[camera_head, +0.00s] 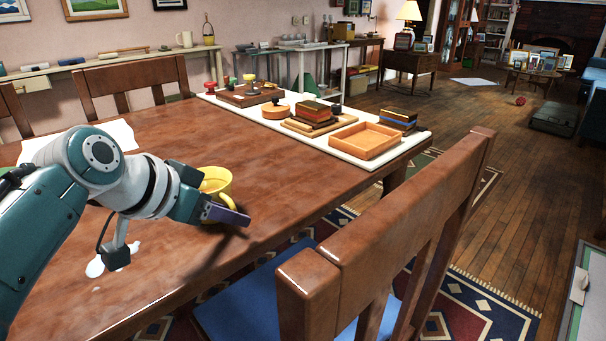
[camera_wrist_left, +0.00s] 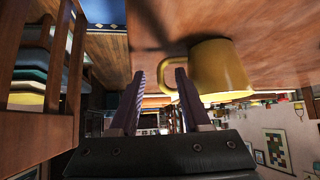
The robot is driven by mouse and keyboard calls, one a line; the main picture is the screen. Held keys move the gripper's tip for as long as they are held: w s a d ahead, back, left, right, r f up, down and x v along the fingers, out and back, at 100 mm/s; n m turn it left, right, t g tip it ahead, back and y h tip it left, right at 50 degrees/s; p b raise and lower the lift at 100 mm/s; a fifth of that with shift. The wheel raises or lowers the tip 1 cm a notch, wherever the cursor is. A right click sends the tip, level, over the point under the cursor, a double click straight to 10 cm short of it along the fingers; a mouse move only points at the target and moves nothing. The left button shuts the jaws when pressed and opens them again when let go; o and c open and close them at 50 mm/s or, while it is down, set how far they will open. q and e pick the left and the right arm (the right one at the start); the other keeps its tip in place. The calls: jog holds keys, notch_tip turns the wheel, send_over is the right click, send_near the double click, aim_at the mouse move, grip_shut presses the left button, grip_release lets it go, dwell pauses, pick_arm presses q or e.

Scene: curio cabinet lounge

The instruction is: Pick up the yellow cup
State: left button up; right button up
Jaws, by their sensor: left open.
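A yellow cup (camera_head: 215,180) stands on the brown wooden table (camera_head: 180,136) in the head view, partly hidden behind my left gripper (camera_head: 226,214). Its handle points toward the gripper. In the left wrist view, where the picture is turned over, the cup (camera_wrist_left: 220,70) is to the right of the fingers. The left gripper (camera_wrist_left: 158,92) is open there, with its two fingers apart and the cup's handle close beside the right finger. I cannot tell whether they touch. Nothing shows clearly held between the fingers. My right gripper is not in view.
A wooden chair (camera_head: 385,235) with a blue seat stands against the table's near right side, close to the gripper. A white runner (camera_head: 340,151) at the table's far end bears an orange tray (camera_head: 366,141), stacked books (camera_head: 313,112) and other small items. The table's middle is clear.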

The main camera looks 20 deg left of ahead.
pick_arm(q)
jog(key=b+x, duration=0.1)
jog(key=x, duration=0.2)
jog(key=shift+r, duration=0.1)
grip_shut()
jog(key=shift+a, duration=0.1)
dwell(1.2)
